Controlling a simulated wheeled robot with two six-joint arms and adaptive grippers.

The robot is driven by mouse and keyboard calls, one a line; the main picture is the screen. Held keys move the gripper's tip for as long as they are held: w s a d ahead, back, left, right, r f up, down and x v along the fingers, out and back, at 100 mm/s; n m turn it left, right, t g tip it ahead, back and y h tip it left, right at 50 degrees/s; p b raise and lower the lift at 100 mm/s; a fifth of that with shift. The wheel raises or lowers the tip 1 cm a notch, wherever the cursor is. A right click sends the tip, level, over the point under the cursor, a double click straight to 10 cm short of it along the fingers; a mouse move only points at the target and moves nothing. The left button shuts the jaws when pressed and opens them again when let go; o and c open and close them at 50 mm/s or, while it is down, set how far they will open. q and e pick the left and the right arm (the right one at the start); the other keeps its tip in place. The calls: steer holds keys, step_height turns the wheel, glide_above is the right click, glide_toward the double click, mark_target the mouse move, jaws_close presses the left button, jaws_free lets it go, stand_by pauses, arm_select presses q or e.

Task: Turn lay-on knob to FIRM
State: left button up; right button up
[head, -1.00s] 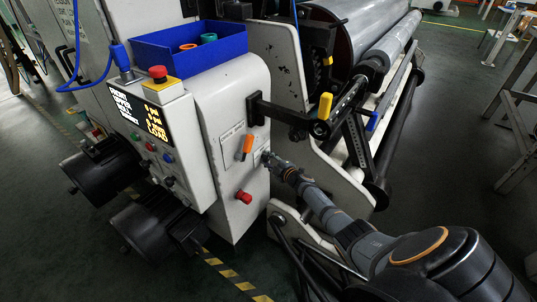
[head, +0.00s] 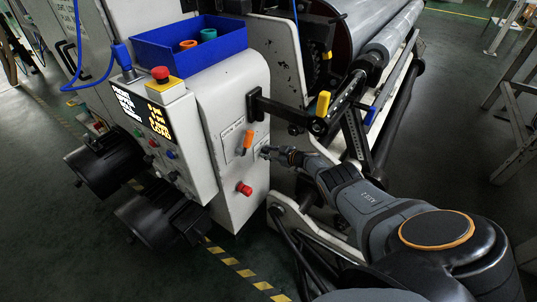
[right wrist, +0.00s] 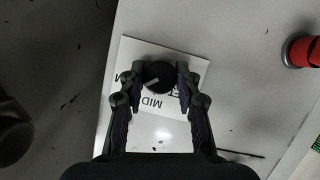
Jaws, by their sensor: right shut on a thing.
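The lay-on knob (right wrist: 158,75) is round and black with a pale pointer mark, seen in the right wrist view. It sits on a white label plate (right wrist: 198,68) that reads MID, upside down in that view; its other words are partly covered. The pointer mark slants toward the lower left of the picture. My right gripper (right wrist: 159,82) is shut on the knob, one finger on each side. In the head view my right gripper (head: 268,153) meets the white machine panel and hides most of the knob. My left gripper is not in view.
A black bracket with a yellow handle (head: 323,103) stands out above my right arm. A control box with a red button (head: 160,74) is at the left.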

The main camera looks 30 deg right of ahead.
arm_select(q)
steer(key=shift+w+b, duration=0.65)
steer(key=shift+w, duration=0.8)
arm_select(e)
steer(key=shift+d+m+y, duration=0.15)
steer(key=shift+m+y, duration=0.25)
steer(key=shift+m, duration=0.4)
steer(key=o, duration=1.2)
steer(key=shift+c, duration=0.2)
steer(key=shift+f, duration=0.1)
